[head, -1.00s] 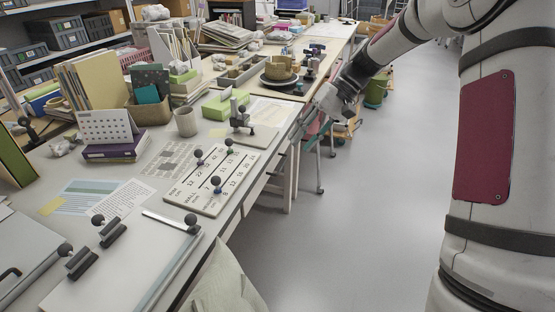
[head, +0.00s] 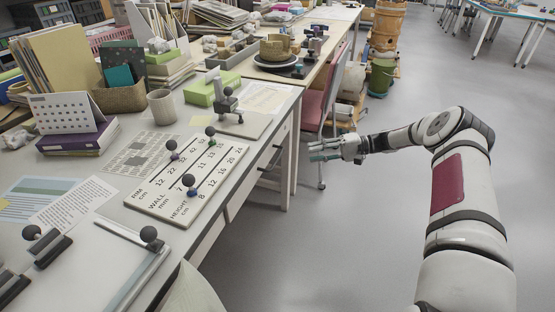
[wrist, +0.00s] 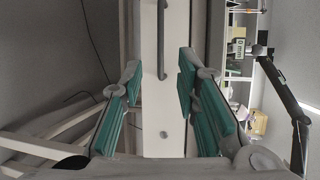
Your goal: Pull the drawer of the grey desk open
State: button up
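The grey desk (head: 150,195) runs along the left of the head view. Its drawer (head: 262,163) is in the front edge facing the aisle, and looks shut. A dark bar handle (head: 277,155) is on the drawer front. In the wrist view the pale drawer front (wrist: 163,105) stands as a vertical strip with its handle (wrist: 162,40) near the top middle. My gripper (head: 318,152) is in the aisle to the right of the drawer, apart from it. Its teal fingers, also in the wrist view (wrist: 158,90), are open and empty, on either side of the strip.
A pink-red chair (head: 318,105) stands just beyond my gripper, by the far table. A green bucket (head: 380,77) and wooden tubs are farther back. The desk top holds a printed board (head: 190,180), a cup (head: 161,107) and papers. The aisle floor (head: 330,245) is clear.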

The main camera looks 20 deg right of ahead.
aim_at(278, 158)
jog(key=b+x, duration=0.1)
jog(key=x, duration=1.2)
jog(key=shift+a, duration=0.1)
grip_shut()
